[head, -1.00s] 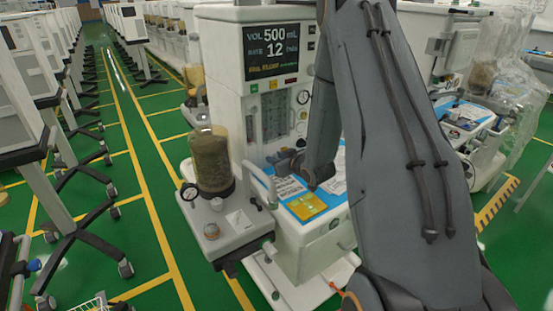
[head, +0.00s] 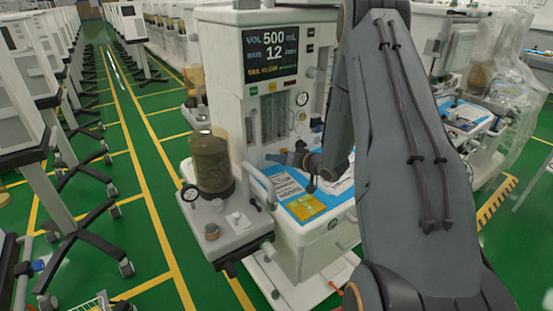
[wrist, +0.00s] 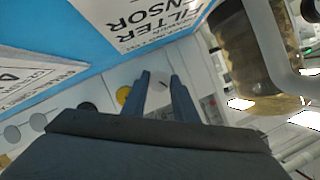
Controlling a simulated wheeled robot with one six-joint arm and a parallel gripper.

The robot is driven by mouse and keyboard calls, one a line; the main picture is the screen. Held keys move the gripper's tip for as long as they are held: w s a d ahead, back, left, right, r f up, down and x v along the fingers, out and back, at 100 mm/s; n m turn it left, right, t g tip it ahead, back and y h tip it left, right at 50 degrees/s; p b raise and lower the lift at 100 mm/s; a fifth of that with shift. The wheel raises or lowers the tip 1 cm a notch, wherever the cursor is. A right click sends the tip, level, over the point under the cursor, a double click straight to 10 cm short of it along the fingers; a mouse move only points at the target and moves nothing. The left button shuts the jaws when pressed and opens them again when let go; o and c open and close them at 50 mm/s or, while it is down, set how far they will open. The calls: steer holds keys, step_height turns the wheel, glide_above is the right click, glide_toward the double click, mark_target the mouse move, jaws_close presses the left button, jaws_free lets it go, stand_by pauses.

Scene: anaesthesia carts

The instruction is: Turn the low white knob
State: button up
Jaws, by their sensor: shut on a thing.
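The white knob (wrist: 159,92) shows in the wrist view as a pale round shape with a small dark mark, on the white front panel of the anaesthesia cart (head: 225,90). My gripper (wrist: 162,84) has one dark finger on each side of it and is shut on it. The fingers partly cover the knob. In the head view my gripper (head: 272,157) is at the lower front panel, just above the blue work surface. The knob cannot be made out there.
A yellow knob (wrist: 123,95) and a black knob (wrist: 87,107) sit beside my gripper. The blue work surface (head: 290,206) bears printed sheets and a yellow label. A brownish canister (head: 211,163) and a curved white handle (head: 262,185) stand to the left.

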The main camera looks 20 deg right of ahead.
steer(key=m+y, duration=0.1)
steer(key=m, duration=0.1)
steer(key=m+y, duration=0.1)
steer(key=m, duration=0.1)
steer(key=shift+d+f+t+y+b, duration=0.15)
steer(key=shift+d+t+y+b, duration=0.05)
steer(key=shift+t+y+b, duration=0.1)
steer(key=shift+m, duration=0.4)
steer(key=o, duration=0.8)
steer(key=shift+d, duration=0.1)
steer(key=b+v, duration=0.2)
steer(key=v, duration=0.5)
steer(key=shift+s+d, duration=0.2)
steer(key=shift+s, duration=0.1)
